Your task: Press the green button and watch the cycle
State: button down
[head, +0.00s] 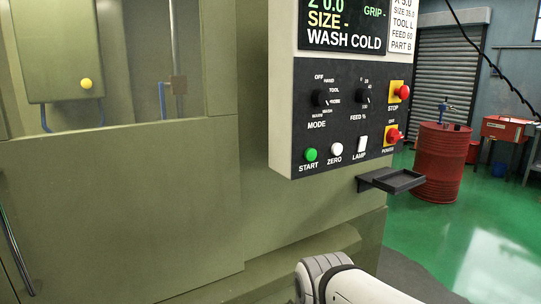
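The green button (310,155) sits at the lower left of the dark control panel (342,118), above the label START. The display (345,22) above it reads Z 0.0, SIZE -, GRIP - and WASH COLD. A white, rounded arm link of mine shows at the bottom, well below the panel. My gripper is not in view, so its state and distance to the button are hidden.
Beside the green button are a white ZERO button (336,149), a LAMP switch (361,144), a red POWER switch (393,135) and a red STOP button (403,92). A small dark tray (392,181) juts out below the panel. A red drum (443,165) stands behind.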

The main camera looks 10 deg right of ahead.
aim_at(311, 155)
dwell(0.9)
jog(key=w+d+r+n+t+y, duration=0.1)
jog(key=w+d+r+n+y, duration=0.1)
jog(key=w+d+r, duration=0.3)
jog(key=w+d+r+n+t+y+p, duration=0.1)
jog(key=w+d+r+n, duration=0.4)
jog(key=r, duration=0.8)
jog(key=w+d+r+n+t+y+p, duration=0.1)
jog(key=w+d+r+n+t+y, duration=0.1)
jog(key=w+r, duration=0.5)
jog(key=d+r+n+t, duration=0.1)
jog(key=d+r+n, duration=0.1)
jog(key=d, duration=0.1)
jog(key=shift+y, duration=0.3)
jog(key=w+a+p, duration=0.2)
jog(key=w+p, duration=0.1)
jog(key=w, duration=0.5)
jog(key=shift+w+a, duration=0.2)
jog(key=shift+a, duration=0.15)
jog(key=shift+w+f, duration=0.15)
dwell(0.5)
